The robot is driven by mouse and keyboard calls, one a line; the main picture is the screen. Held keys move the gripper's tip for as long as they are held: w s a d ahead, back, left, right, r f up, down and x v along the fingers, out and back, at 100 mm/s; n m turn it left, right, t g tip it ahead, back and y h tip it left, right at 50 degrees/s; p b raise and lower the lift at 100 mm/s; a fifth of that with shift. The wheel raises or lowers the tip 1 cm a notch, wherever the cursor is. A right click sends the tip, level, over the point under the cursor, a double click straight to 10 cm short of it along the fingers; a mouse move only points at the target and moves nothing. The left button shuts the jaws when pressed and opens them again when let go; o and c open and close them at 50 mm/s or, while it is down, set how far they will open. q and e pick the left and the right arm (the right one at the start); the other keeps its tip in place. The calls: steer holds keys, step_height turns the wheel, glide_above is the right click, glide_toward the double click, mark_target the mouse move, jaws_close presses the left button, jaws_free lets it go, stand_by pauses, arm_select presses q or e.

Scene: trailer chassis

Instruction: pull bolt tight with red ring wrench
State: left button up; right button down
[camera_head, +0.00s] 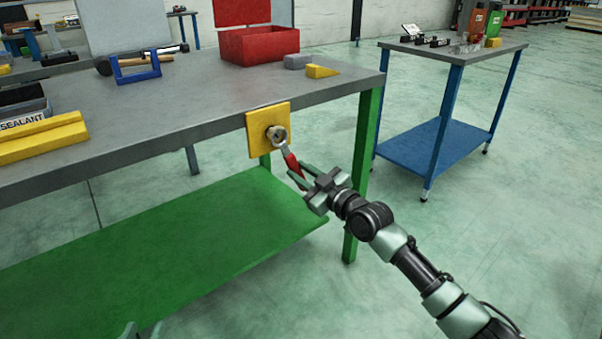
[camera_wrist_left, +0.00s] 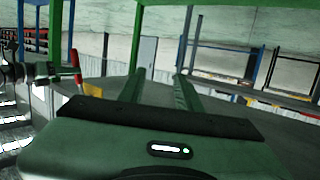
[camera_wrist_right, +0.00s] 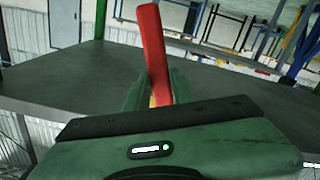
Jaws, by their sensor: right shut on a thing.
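A yellow plate (camera_head: 255,146) is on the front edge of the grey workbench, with a round metal bolt (camera_head: 275,131) in it. The red ring wrench (camera_head: 293,164) has its ring end at the bolt; I cannot tell how fully it sits over the head. Its handle slants down and right. My right gripper (camera_head: 298,176) is shut on the red handle, which also shows between the fingers in the right wrist view (camera_wrist_right: 153,45). My left gripper (camera_wrist_left: 161,88) is open and empty in the left wrist view; only its tips show at the head view's bottom edge.
The workbench (camera_head: 200,100) has a green lower shelf (camera_head: 190,240) and a green leg (camera_head: 365,150) near my right gripper. A red toolbox (camera_head: 258,45), a yellow wedge (camera_head: 320,71) and a blue frame (camera_head: 137,68) lie on top. A blue trolley (camera_head: 440,140) stands right, with clear floor between.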

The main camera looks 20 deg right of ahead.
arm_select(q)
steer(key=shift+w+d+r+t+b, duration=0.2)
steer(key=shift+r+t, duration=0.25)
steer(key=shift+r, duration=0.35)
steer(key=shift+w+d+r+t+b, duration=0.15)
steer(key=shift+r+t, duration=0.3)
steer(key=shift+r, duration=0.3)
arm_select(e)
steer(key=shift+w+a+r, duration=0.1)
steer(key=shift+w+a, duration=0.15)
steer(key=shift+w, duration=0.45)
steer(key=c, duration=1.8)
jaws_free()
jaws_close()
arm_select(q)
steer(key=shift+f, duration=0.1)
